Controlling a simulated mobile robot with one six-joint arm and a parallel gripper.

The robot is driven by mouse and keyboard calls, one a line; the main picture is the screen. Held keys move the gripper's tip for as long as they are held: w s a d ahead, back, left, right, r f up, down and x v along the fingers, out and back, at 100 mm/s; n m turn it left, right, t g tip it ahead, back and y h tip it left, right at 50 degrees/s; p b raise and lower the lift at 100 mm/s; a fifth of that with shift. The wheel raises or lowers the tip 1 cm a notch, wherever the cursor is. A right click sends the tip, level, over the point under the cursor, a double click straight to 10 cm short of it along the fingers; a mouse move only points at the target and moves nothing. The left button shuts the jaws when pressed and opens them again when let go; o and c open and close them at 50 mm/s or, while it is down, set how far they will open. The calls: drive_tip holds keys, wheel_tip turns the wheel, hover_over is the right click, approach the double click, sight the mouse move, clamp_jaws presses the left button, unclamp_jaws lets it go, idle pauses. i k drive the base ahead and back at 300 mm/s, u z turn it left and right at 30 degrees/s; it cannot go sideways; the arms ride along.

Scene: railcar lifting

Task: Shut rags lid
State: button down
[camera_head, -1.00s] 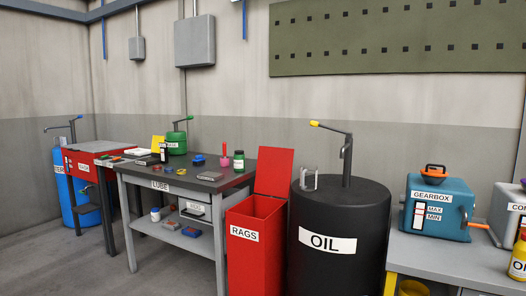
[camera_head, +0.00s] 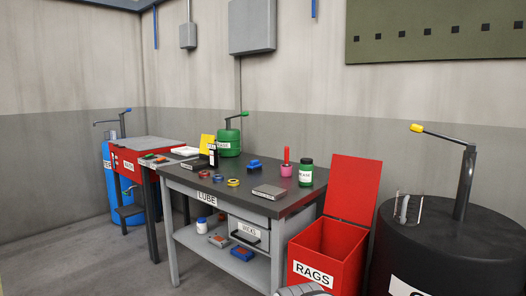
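The red rags bin (camera_head: 328,243) stands on the floor between the lube bench and the oil drum, with a white RAGS label low on its front. Its red lid (camera_head: 355,188) is open, standing up at the back of the bin and leaning slightly back. The bin's open top shows its red inside. A rounded grey part, seemingly of my arm, just shows at the bottom edge in front of the RAGS label. My gripper's fingers are not in view.
The black oil drum (camera_head: 440,245) with a hand pump (camera_head: 465,180) stands close to the bin's right. The lube bench (camera_head: 290,215) adjoins its left, holding a green grease jar (camera_head: 306,175) and a pink pot (camera_head: 286,170). Floor at lower left is clear.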

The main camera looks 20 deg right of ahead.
sight(353, 190)
drive_tip(key=z, duration=0.2)
drive_tip(key=i, duration=1.45)
drive_tip(key=z, duration=0.95)
drive_tip(key=i, duration=0.45)
drive_tip(key=z, duration=0.2)
drive_tip(key=k, duration=0.8)
drive_tip(key=z, duration=0.2)
drive_tip(key=i, duration=0.8)
drive_tip(key=u, duration=0.1)
